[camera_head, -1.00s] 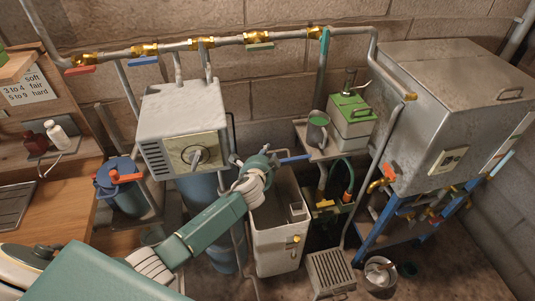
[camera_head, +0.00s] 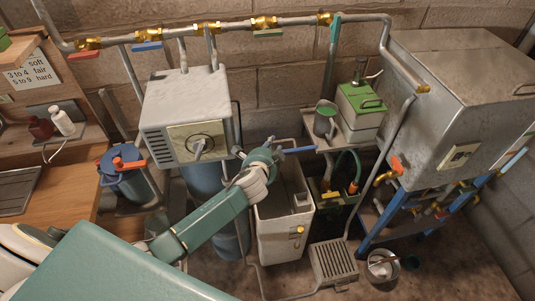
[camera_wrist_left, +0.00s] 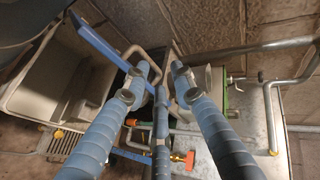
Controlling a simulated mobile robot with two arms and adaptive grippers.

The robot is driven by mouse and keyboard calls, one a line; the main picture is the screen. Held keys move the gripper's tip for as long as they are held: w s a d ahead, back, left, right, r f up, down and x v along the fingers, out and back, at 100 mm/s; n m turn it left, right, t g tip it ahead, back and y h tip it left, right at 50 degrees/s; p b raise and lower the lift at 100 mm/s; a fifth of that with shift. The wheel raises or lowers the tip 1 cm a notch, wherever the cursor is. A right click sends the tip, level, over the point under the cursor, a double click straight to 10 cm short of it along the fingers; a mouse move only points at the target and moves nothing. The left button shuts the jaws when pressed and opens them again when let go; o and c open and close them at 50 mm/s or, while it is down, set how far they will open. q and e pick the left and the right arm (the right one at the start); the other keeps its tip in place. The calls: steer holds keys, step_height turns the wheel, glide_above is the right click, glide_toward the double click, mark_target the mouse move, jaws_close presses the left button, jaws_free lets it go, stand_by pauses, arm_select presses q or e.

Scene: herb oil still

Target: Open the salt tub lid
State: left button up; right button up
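The pale tub (camera_head: 279,232), which I take for the salt tub, stands on the floor at mid-picture in the head view. Its top looks open, and a small grey box shows inside. In the wrist view the tub (camera_wrist_left: 35,85) is at left. A blue bar (camera_head: 298,150) lies along its back rim, perhaps the edge of a raised lid; the bar (camera_wrist_left: 95,40) crosses behind my fingers in the wrist view. My left gripper (camera_head: 272,154) is at this rim. Its fingers (camera_wrist_left: 163,68) are close together around the bar; whether they clamp it is unclear. My right gripper is out of view.
A grey box with a dial (camera_head: 188,115) stands left of the tub. A shelf at right holds a green-topped canister (camera_head: 360,112) and a mug (camera_head: 325,120). A large metal tank (camera_head: 465,90) is farther right. A grate (camera_head: 333,262) lies near the tub's foot.

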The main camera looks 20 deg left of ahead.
arm_select(q)
steer(key=v, duration=1)
steer(key=shift+s+a, duration=0.1)
